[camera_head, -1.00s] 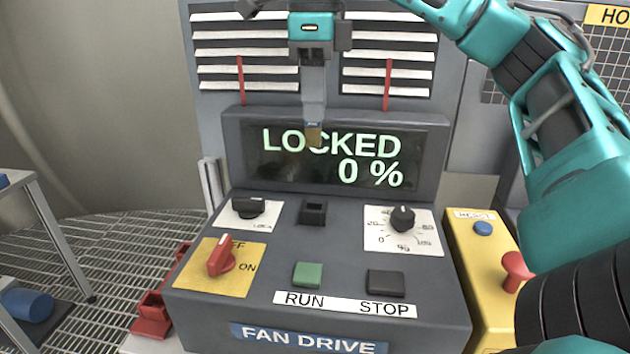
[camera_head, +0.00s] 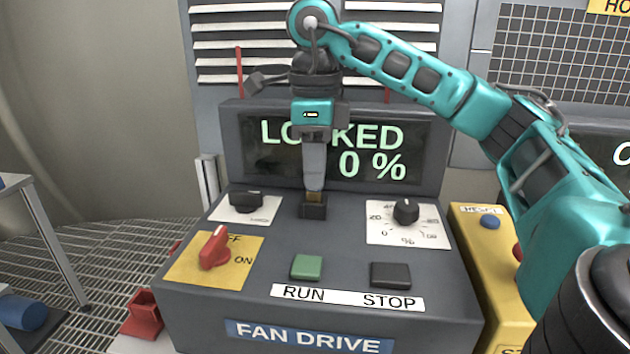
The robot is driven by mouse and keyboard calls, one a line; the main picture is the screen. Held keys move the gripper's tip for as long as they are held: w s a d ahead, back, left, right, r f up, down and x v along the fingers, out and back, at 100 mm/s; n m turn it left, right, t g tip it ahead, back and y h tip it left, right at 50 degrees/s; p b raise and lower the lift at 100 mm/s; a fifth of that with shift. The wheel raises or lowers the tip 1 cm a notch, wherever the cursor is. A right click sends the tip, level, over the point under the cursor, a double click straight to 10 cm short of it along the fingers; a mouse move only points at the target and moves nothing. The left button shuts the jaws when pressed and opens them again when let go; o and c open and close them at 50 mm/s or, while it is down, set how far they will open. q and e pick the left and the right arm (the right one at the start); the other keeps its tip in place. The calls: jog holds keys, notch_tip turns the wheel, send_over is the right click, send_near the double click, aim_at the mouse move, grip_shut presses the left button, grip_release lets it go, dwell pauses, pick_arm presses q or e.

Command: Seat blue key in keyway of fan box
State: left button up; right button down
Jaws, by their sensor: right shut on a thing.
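The fan box (camera_head: 230,290) is a dark grey sloped console marked FAN DRIVE. Its keyway (camera_head: 313,212) is a small black block at the top middle of the slope. My right gripper (camera_head: 314,186) points straight down over the keyway, shut on the key. Only a brass-coloured part of the key (camera_head: 314,197) shows below the fingertips; its blue part is not clear here. The brass part meets the top of the keyway; I cannot tell how deep it goes. The display (camera_head: 400,165) reads LOCKED 0 %, partly covered by the gripper. My left gripper is not in view.
A black switch (camera_head: 246,202) lies left of the keyway and a dial (camera_head: 405,211) right of it. A red switch (camera_head: 214,248), green RUN button (camera_head: 306,267) and dark STOP button (camera_head: 390,275) are lower. A yellow box (camera_head: 487,270) stands at the right.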

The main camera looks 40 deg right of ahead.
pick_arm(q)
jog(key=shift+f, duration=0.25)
pick_arm(e)
jog(key=shift+f, duration=0.5)
jog(key=shift+f, duration=0.2)
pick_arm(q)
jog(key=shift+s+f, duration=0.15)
pick_arm(e)
jog(key=c, duration=1.1)
grip_release()
jog(key=shift+o, duration=0.2)
notch_tip(320, 180, up, 10)
jog(key=p, duration=0.5)
jog(key=shift+r, duration=0.55)
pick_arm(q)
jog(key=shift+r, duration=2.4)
pick_arm(e)
jog(key=shift+r, duration=0.6)
